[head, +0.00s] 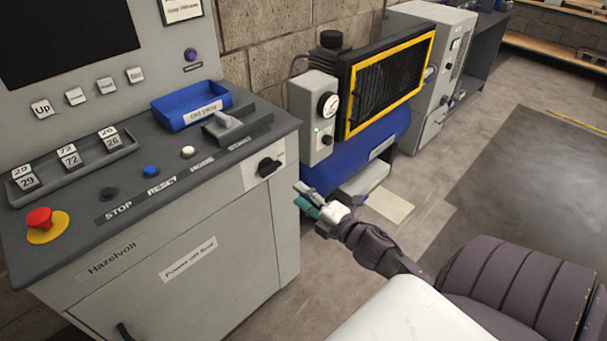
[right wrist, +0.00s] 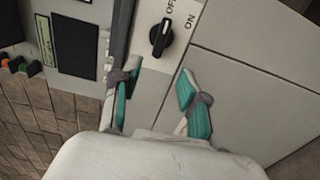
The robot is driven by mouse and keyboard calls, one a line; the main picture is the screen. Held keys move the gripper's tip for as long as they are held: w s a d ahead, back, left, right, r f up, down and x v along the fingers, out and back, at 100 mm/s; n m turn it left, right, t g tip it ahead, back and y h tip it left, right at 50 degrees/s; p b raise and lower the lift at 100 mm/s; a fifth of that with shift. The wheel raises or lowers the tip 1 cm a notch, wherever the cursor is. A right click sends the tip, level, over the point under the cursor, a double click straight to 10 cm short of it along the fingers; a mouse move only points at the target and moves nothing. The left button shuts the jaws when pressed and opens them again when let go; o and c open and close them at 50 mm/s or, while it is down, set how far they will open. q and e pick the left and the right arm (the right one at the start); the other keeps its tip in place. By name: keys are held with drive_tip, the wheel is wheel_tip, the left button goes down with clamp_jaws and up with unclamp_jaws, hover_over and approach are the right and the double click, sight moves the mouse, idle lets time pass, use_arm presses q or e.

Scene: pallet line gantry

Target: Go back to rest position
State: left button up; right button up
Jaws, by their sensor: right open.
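My right gripper (head: 308,200) is in front of the right edge of the grey control cabinet (head: 200,270), right of and below a black rotary switch (head: 268,167). In the right wrist view the gripper (right wrist: 157,88) is open, with teal pads apart and nothing between them. The switch (right wrist: 161,37) is beyond the fingertips, apart from them, on a pale plate with OFF and ON marks. Its handle points roughly toward the OFF mark. My left gripper is not in view.
The console carries a red stop button (head: 40,220), a blue tray (head: 190,106) and number tiles (head: 70,158). A blue compressor (head: 385,130) with a yellow-framed grille stands beyond the cabinet. The floor (head: 500,180) to the right is clear.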

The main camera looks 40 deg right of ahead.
idle(0.4)
drive_tip(key=s+f+m+g+h, duration=0.1)
drive_tip(key=s+f+m+g, duration=0.25)
drive_tip(key=f, duration=0.65)
drive_tip(key=s+a+f+m+g+h, duration=0.1)
drive_tip(key=s+f+m+g, duration=0.2)
drive_tip(key=f, duration=0.8)
drive_tip(key=s+f+m+g+h, duration=0.1)
drive_tip(key=s+f+m, duration=0.25)
drive_tip(key=f, duration=0.65)
drive_tip(key=s+a+f+m+g, duration=0.2)
drive_tip(key=s+f, duration=0.4)
drive_tip(key=s, duration=0.4)
drive_tip(key=s+a+f+m+g+y, duration=0.1)
drive_tip(key=s+a+f+g, duration=0.3)
drive_tip(key=s, duration=0.6)
drive_tip(key=s+a+f+m+g, duration=0.3)
drive_tip(key=s+a+f, duration=0.4)
drive_tip(key=s+f, duration=0.2)
drive_tip(key=shift+s+f+m, duration=0.25)
drive_tip(key=shift+s+m, duration=0.05)
drive_tip(key=shift+s, duration=0.2)
drive_tip(key=shift+g, duration=0.25)
drive_tip(key=shift+c, duration=0.3)
